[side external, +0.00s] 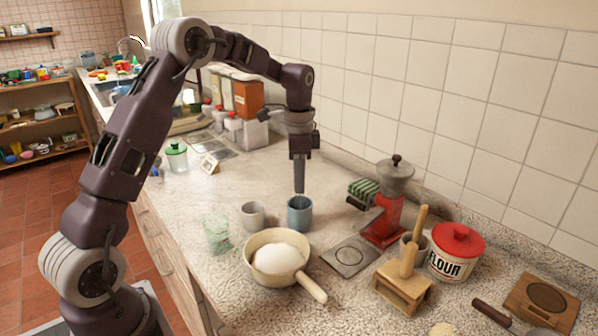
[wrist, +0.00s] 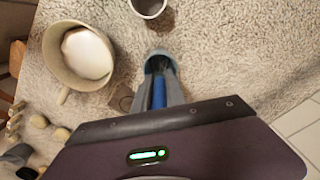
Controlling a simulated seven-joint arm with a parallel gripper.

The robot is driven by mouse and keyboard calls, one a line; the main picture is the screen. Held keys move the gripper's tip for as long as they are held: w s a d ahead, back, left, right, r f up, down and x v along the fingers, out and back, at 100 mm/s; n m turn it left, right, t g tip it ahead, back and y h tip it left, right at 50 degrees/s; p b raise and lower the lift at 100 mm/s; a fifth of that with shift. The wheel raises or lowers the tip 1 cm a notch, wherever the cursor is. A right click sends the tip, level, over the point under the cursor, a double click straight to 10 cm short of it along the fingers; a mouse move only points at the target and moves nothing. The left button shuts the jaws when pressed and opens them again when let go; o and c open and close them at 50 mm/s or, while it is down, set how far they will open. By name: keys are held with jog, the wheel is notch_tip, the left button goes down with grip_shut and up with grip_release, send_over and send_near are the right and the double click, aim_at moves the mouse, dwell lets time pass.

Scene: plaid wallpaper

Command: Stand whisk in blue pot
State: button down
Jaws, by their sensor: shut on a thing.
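The blue pot (side external: 299,217) stands upright on the speckled counter, directly below my gripper (side external: 299,188). In the wrist view, the pot's rim (wrist: 160,52) shows just beyond the fingertips. My gripper points straight down, its fingertips at or just above the pot's mouth. It is shut on the whisk, whose blue handle (wrist: 159,92) shows between the fingers (wrist: 160,78). The whisk's far end looks dark inside the pot's mouth; its wires are mostly hidden, and I cannot tell whether it touches the bottom. In the side view the fingers hide the whisk.
A grey cup (side external: 252,216) and a clear glass (side external: 217,234) stand left of the pot. A cream pan (side external: 262,284) with a white mound sits in front.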

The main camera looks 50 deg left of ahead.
jog(key=shift+f, duration=0.1)
jog(key=c, duration=1.3)
grip_release()
notch_tip(320, 180, up, 6)
jog(key=shift+r, duration=0.55)
